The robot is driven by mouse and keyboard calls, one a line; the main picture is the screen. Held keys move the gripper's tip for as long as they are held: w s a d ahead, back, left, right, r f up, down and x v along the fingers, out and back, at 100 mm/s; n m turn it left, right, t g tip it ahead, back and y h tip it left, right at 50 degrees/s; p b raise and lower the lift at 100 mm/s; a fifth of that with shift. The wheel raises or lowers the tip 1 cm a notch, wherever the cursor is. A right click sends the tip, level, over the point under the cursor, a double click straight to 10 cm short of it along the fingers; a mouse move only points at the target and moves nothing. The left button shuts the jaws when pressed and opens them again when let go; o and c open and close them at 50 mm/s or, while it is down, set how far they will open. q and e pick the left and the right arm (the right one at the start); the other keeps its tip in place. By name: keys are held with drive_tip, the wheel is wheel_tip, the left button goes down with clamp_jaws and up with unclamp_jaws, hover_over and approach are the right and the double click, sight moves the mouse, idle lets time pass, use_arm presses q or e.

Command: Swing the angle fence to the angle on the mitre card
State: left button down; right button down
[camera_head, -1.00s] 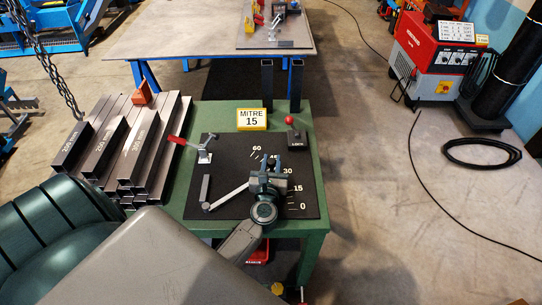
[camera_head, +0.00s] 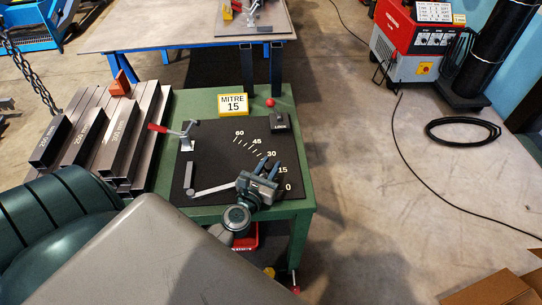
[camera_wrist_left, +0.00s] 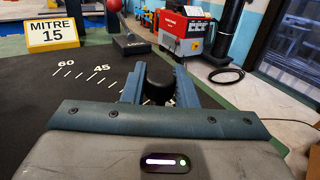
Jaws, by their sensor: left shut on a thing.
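The plate's scale is marked 0, 15, 30, 45 and 60. My left gripper (camera_head: 267,166) is at the fence's outer end beside the 15 mark, covering that end. In the left wrist view its fingers are shut on a black knob (camera_wrist_left: 158,86). The fence's exact reading is hidden. My right gripper is not in view.
A black block (camera_head: 280,122) and a red ball (camera_head: 270,102) are at the plate's back right. A red-handled clamp (camera_head: 187,135) stands at its back left. Stacked steel tubes (camera_head: 120,140) lie left of the plate. The floor to the right is mostly clear.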

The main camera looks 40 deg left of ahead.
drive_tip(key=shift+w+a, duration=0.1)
use_arm(q)
drive_tip(key=c, duration=1.2)
unclamp_jaws()
drive_tip(key=shift+o, duration=0.2)
drive_tip(key=s+b, duration=0.1)
drive_tip(key=s, duration=0.2)
drive_tip(key=s+d+b, duration=0.1)
drive_tip(key=s+b, duration=0.1)
drive_tip(key=s, duration=0.1)
drive_tip(key=s+b, duration=0.1)
drive_tip(key=s, duration=0.2)
drive_tip(key=shift+s+d+f, duration=0.2)
drive_tip(key=shift+s+d, duration=0.1)
drive_tip(key=shift+s, duration=0.05)
drive_tip(key=shift+s+r+b, duration=0.1)
drive_tip(key=shift+s+b, duration=0.15)
drive_tip(key=shift+b, duration=0.05)
drive_tip(key=shift+s+d+r, duration=0.1)
drive_tip(key=shift+s, duration=0.1)
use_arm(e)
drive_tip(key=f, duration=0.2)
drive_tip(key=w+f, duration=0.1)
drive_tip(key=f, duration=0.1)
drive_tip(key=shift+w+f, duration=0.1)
